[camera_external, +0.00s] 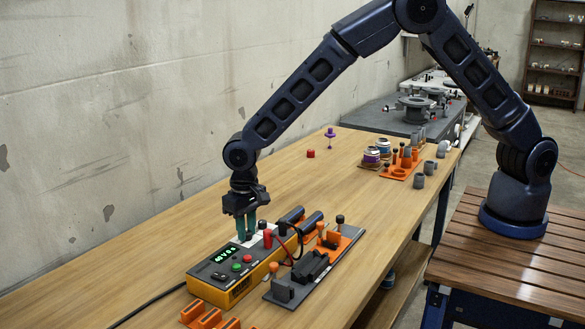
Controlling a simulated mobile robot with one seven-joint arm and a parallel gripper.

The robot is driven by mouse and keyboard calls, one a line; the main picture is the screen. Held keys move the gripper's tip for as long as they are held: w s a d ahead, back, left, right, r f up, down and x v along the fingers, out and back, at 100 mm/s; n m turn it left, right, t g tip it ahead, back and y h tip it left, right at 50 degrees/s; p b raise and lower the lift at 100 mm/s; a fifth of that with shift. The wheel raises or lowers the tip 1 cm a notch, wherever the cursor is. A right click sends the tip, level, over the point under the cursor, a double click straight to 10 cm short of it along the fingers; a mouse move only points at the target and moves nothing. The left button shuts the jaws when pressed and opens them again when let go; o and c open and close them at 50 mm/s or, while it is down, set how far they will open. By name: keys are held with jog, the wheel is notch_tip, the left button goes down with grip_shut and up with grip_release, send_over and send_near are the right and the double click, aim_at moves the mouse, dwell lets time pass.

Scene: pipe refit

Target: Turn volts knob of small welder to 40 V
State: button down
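The small welder (212,292) is a yellow box with a dark top panel, at the near part of the bench. Its panel has a lit green display (225,254), too small to read surely, a green button (236,267) and a red button (247,259). My gripper (246,234) points straight down at the welder's far end, its two teal fingers close together with the tips at panel height. The volts knob cannot be made out; the fingers may hide it. Whether they touch or grip anything cannot be told.
Right of the welder, a dark board (283,292) carries a black clamp and orange parts. Orange holders (205,318) sit at the near edge. Farther back are a red cap (311,153), a purple piece (330,134) and an orange rack (397,173).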

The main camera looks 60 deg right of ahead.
jog(key=shift+n, duration=0.5)
jog(key=c, duration=1.2)
grip_release()
jog(key=shift+c, duration=0.2)
notch_tip(320, 180, up, 11)
